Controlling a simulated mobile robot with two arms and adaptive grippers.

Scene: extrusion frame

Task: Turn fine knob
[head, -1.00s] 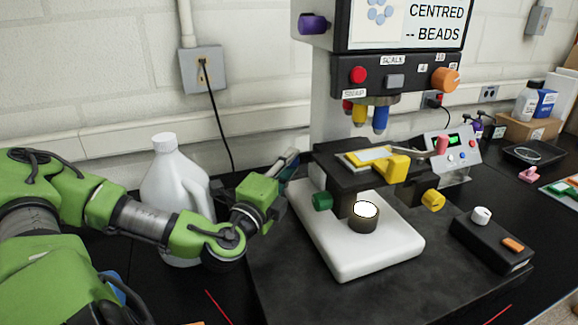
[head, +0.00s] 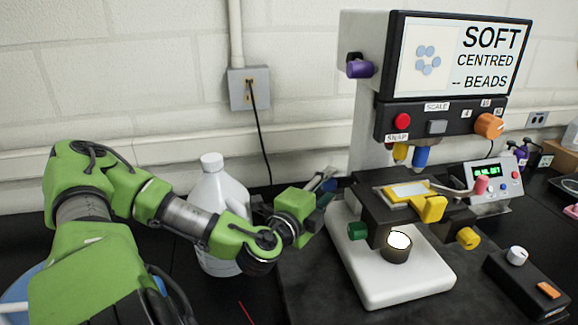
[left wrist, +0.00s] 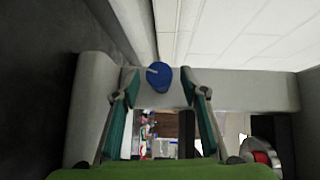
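The microscope (head: 362,118) stands on the bench, its screen (head: 450,60) reading "SOFT CENTRED -- BEADS" beside pale blue dots. A purple knob (head: 360,68) sticks out high on its left side. A green knob (head: 357,230) and a yellow knob (head: 468,238) sit at the stage. None of these shows a "fine" label. My left gripper (head: 328,180) is just left of the stage. In the left wrist view my left gripper (left wrist: 160,120) is open and empty, with a blue knob (left wrist: 162,76) bearing a pale pointer ahead, between the fingers. My right gripper is out of view.
A white jug (head: 222,190) stands close behind my left forearm. A black control box (head: 515,280) with a white knob and an orange switch lies at right. A display unit (head: 490,182) stands behind it. A cable (head: 262,135) hangs from the wall outlet.

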